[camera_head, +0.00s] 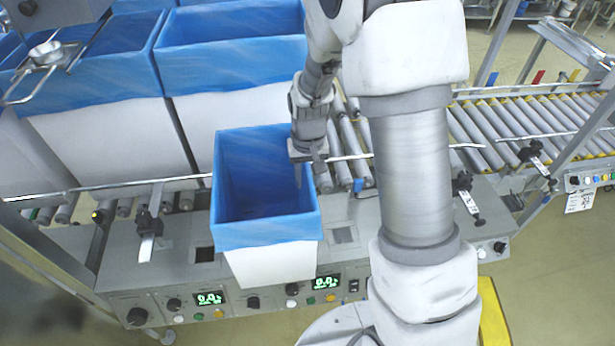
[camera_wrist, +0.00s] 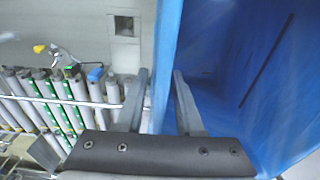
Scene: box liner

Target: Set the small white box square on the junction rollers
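The small white box (camera_head: 275,266) has a blue liner folded over its rim and is empty as far as I can see. It stands upright over the front of the grey control console, slightly turned; its base contact is hard to see. My gripper (camera_head: 309,170) is at its right wall, pointing down. In the wrist view my gripper (camera_wrist: 160,75) has one finger outside and one inside the blue wall (camera_wrist: 166,60), with a visible gap on the outer side. The junction rollers (camera_head: 347,150) lie just behind and right of the box, partly hidden by my arm.
Larger white boxes with blue liners (camera_head: 235,45) stand behind on the left conveyor. A metal guide rail (camera_head: 110,186) runs along the console's back. A roller conveyor (camera_head: 530,120) extends right. Clamps (camera_head: 148,222) and (camera_head: 465,190) stick up from the console.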

